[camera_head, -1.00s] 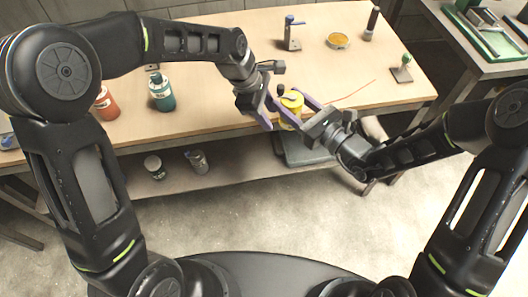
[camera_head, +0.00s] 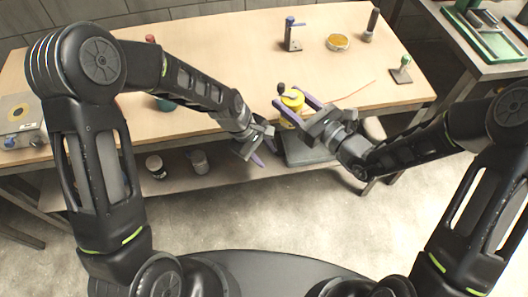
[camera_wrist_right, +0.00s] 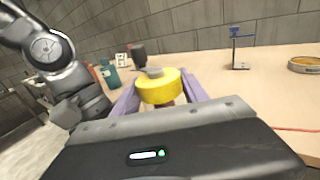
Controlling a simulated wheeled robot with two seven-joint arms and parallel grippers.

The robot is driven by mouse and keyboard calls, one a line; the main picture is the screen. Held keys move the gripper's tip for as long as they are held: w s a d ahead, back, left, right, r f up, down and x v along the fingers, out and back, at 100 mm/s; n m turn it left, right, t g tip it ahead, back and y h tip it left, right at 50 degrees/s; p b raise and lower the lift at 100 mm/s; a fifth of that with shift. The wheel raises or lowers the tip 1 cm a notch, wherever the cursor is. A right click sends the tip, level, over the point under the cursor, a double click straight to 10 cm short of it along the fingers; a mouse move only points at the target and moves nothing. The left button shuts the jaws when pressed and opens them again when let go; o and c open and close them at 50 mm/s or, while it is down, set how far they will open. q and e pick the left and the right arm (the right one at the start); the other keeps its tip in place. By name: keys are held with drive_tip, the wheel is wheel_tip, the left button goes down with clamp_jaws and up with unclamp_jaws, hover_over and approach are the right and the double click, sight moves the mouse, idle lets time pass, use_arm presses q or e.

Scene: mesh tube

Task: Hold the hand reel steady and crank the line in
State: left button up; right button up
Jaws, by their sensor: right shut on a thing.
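The hand reel is a yellow drum (camera_head: 292,98) with a dark crank knob (camera_head: 281,88) on its upper left. It also shows in the right wrist view (camera_wrist_right: 160,90), with a grey hub on top and the knob (camera_wrist_right: 139,55) standing up. My right gripper (camera_head: 289,104) is shut on the reel, one purple finger on each side. A thin red line (camera_head: 355,88) runs from near the reel to the right across the table. My left gripper (camera_head: 264,152) is empty, its fingers apart, in front of the table edge and below left of the reel.
The wooden table (camera_head: 220,40) carries a blue-topped stand (camera_head: 292,36), an orange-filled round dish (camera_head: 338,42), a dark cylinder (camera_head: 371,24) and a small green-knobbed stand (camera_head: 402,70) towards the back and right. A teal bottle (camera_wrist_right: 110,76) stands left, partly behind my left arm.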

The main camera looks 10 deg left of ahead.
use_arm(q)
drive_tip(key=shift+c, duration=0.3)
drive_tip(key=shift+r, duration=0.1)
drive_tip(key=shift+c, duration=0.8)
drive_tip(key=shift+w+r, duration=0.15)
drive_tip(key=shift+r, duration=0.15)
drive_tip(key=shift+c, duration=0.8)
drive_tip(key=r+m, duration=0.4)
drive_tip(key=r, duration=0.1)
drive_tip(key=w+r+m+t, duration=0.1)
drive_tip(key=r+m, duration=0.1)
drive_tip(key=shift+a+r+m, duration=0.1)
drive_tip(key=shift+r+m, duration=0.2)
clamp_jaws()
drive_tip(key=s+a+r+m+t, duration=0.1)
drive_tip(key=s+r+m, duration=0.2)
drive_tip(key=r+m, duration=0.8)
drive_tip(key=s+a+r+m+t+h, duration=0.1)
drive_tip(key=s+r+m+t, duration=0.1)
drive_tip(key=r+m, duration=0.8)
drive_tip(key=shift+s+r+m, duration=0.35)
drive_tip(key=shift+s+m, duration=0.25)
drive_tip(key=shift+s, duration=0.15)
